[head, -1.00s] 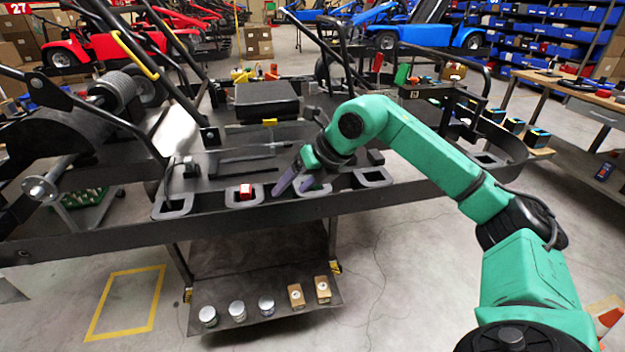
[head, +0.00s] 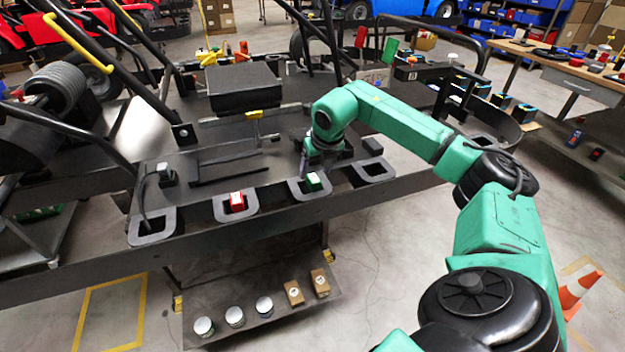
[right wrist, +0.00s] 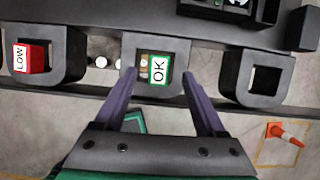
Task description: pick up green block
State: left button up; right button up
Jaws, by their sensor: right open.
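The green block (head: 314,181) sits in a dark square-holed holder (head: 297,193) along the front edge of the kart stand. In the right wrist view the green block (right wrist: 158,70) shows a white "OK" label on top. My right gripper (right wrist: 159,76) is open, its two purple fingers on either side of the block in that view, apart from it. How high the fingertips are above the block I cannot tell. In the head view the right gripper (head: 318,163) is just behind the block, its fingers mostly hidden. My left gripper is not in view.
A red block (head: 237,202) labelled "LOW" (right wrist: 30,57) sits in the holder to the left. The holders at far left (head: 152,226) and right (head: 373,171) are empty. A lower shelf (head: 255,335) bears several tins and small boxes. A black box (head: 243,88) stands behind.

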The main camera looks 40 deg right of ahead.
aim_at(314, 178)
jog(key=x, duration=0.1)
jog(key=p+x, duration=0.1)
jog(key=x, duration=0.1)
jog(key=shift+s+a+f, duration=0.15)
jog(key=shift+f, duration=0.4)
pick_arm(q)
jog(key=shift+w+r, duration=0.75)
pick_arm(e)
grip_shut()
